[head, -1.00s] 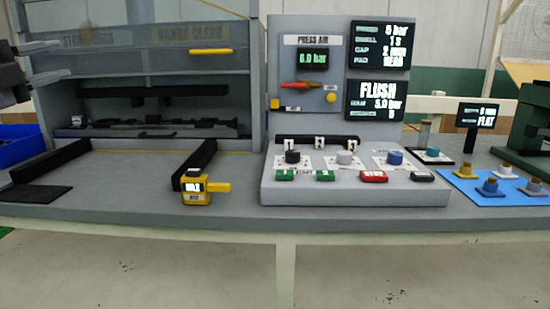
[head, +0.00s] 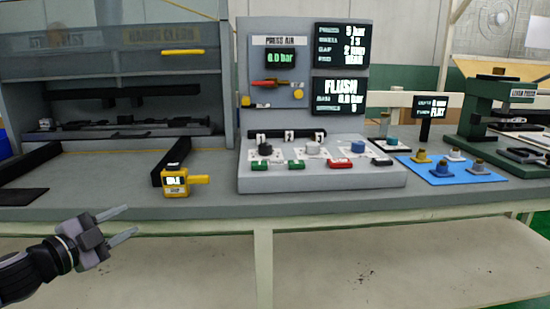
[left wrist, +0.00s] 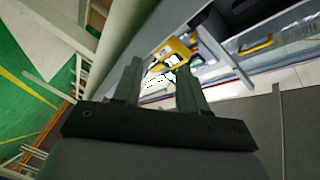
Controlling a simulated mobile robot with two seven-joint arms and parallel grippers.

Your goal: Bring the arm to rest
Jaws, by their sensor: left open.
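My left gripper (head: 122,223) is at the lower left of the head view, in front of the bench edge and below its top. Its two fingers are apart with nothing between them. In the left wrist view the gripper (left wrist: 157,70) also shows its fingers apart, with the bench beyond them. My right gripper is in neither view.
The grey bench (head: 215,205) runs across, with a lower shelf (head: 350,260).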

